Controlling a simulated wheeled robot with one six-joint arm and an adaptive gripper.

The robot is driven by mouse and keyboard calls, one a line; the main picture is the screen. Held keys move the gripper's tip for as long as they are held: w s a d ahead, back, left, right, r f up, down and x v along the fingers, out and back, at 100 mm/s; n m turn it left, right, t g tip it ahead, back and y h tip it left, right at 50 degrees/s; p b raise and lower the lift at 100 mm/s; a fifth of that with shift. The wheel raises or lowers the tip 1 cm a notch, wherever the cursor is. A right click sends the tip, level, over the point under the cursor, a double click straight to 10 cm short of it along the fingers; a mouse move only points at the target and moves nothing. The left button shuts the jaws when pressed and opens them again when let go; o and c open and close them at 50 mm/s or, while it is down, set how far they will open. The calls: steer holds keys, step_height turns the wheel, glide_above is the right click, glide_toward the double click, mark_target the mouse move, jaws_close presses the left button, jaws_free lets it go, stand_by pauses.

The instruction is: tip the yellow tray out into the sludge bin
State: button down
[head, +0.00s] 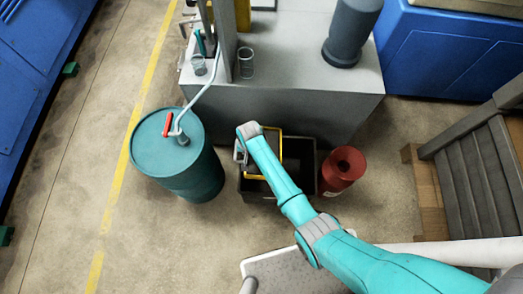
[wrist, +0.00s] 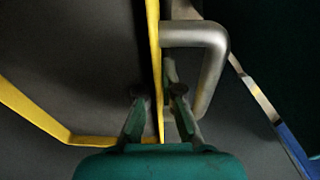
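The yellow tray (head: 282,150) shows as a yellow rim around a dark inside, over the open top of the dark grey sludge bin (head: 263,196). It looks tilted, and my arm covers part of it. In the wrist view its yellow rim (wrist: 22,103) runs round the dark inside at left, with a grey metal handle (wrist: 222,50) at its side. My gripper (wrist: 160,94) has a finger on each side of the rim by the handle and appears shut on the tray. My gripper also shows in the head view (head: 240,152). The tray's contents cannot be made out.
A teal drum (head: 190,175) with a red-handled pump (head: 168,124) stands left of the bin. A red can (head: 343,167) stands close to its right. A grey machine cabinet (head: 280,100) is behind. Wooden pallets (head: 430,200) are at right. Floor is clear at lower left.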

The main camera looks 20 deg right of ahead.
steer(key=shift+w+r+t+y, duration=0.1)
steer(key=shift+r+t+y, duration=0.2)
steer(key=shift+r+y, duration=0.5)
steer(key=r+y, duration=0.1)
steer(key=d+r+t+y, duration=0.1)
steer(key=y, duration=0.1)
steer(key=r+y, duration=0.1)
steer(key=shift+s+d+r+m+t+y, duration=0.2)
steer(key=shift+d+r+m+t+y, duration=0.1)
steer(key=shift+d+r, duration=0.1)
steer(key=s+d+r+t+y, duration=0.3)
steer(key=d+r+y, duration=0.1)
steer(key=d+y, duration=0.4)
steer(key=shift+d+m+y, duration=0.3)
steer(key=shift+d+m, duration=0.1)
steer(key=shift+d, duration=0.2)
steer(key=shift+s, duration=0.1)
stand_by(3.3)
